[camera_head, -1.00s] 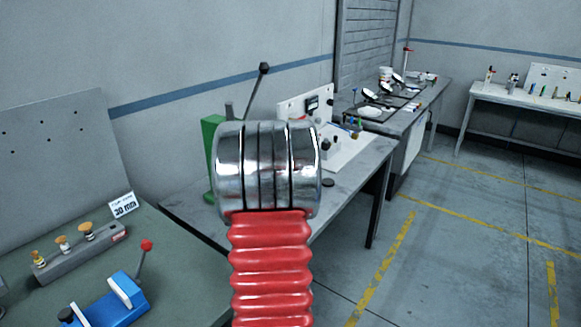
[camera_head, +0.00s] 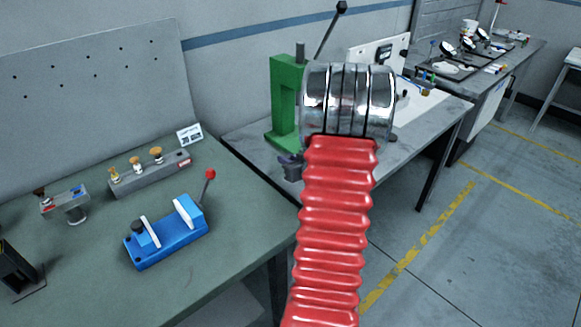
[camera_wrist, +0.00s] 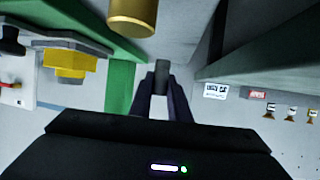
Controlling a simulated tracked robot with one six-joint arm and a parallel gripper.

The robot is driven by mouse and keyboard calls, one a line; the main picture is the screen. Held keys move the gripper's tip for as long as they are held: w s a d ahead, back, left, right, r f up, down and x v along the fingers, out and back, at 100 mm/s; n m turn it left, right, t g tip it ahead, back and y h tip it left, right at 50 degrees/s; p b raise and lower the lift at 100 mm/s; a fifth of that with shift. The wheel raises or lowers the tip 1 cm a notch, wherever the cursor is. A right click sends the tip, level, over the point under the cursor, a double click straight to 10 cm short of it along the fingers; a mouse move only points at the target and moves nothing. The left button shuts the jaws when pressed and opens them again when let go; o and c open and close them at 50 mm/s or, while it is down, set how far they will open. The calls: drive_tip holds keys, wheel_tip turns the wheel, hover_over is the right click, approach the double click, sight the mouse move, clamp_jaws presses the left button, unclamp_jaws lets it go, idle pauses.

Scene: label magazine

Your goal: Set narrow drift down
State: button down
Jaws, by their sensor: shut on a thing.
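In the wrist view my gripper (camera_wrist: 161,92) is shut on a small dark grey cylinder (camera_wrist: 161,72), which fits the narrow drift. Only its end shows above the fingertips; the rest is hidden between the jaws. In the head view my red and chrome arm covers much of the middle, and I cannot clearly make out the gripper.
A green press (camera_head: 284,105) with a lever stands on the grey bench (camera_head: 250,137) behind my arm. A blue fixture (camera_head: 167,236) with a red-knobbed lever and a small grey stand (camera_head: 67,205) are on the left bench. Bare benchtop lies between the fixture and the front edge.

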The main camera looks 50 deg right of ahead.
drive_tip(key=shift+f, duration=0.1)
drive_tip(key=shift+f, duration=1.85)
drive_tip(key=shift+f, duration=0.15)
drive_tip(key=c, duration=1.7)
unclamp_jaws()
drive_tip(key=shift+o, duration=0.2)
drive_tip(key=shift+s+a+r, duration=0.2)
drive_tip(key=shift+s+r, duration=0.15)
drive_tip(key=v, duration=1.1)
drive_tip(key=shift+s, duration=0.1)
